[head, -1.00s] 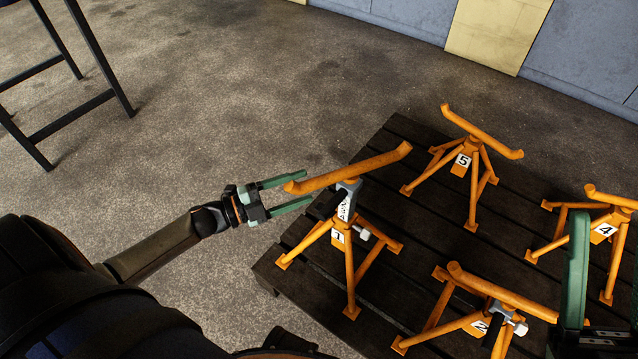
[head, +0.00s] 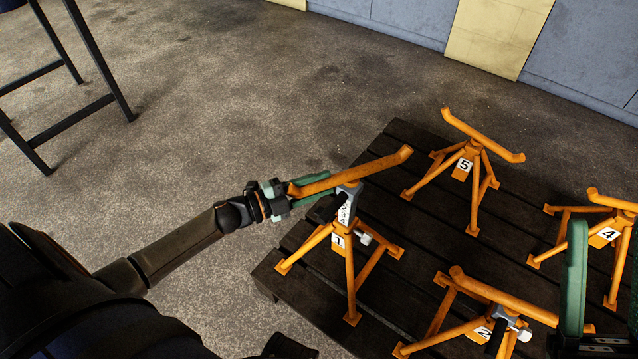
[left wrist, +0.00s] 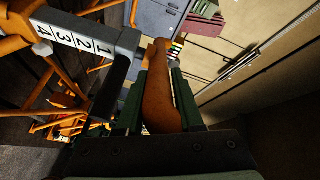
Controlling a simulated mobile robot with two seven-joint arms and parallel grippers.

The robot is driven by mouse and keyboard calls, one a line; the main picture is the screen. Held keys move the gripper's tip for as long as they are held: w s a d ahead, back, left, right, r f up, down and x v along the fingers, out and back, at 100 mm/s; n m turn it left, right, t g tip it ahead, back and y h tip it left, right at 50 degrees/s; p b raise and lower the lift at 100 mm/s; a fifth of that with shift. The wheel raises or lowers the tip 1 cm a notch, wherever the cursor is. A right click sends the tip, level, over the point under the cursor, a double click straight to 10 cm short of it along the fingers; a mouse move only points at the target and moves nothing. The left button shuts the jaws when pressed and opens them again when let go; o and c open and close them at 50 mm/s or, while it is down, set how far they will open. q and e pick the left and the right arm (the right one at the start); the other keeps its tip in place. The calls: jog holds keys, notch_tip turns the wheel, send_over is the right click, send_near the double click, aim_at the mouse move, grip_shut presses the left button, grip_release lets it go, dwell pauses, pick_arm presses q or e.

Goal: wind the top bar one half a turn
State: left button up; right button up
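The stand marked 1 (head: 350,275) is orange with three legs. Its orange top bar (head: 375,168) slopes up to the right on a grey numbered post (head: 346,205). My left gripper (head: 312,188) is at the bar's left end, one green finger on each side. In the left wrist view the bar (left wrist: 159,95) runs between the fingers (left wrist: 158,90), very close to both; firm contact is not clear. The numbered post (left wrist: 75,40) shows at upper left there. My right gripper (head: 605,285) is at the right edge, fingers apart, with nothing seen between them.
The stands marked 2 (head: 485,325), 4 (head: 607,236) and 5 (head: 464,168) share the dark slatted pallet (head: 400,215). A dark metal frame (head: 95,60) stands at the upper left.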

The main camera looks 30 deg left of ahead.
pick_arm(q)
grip_shut()
dwell(0.9)
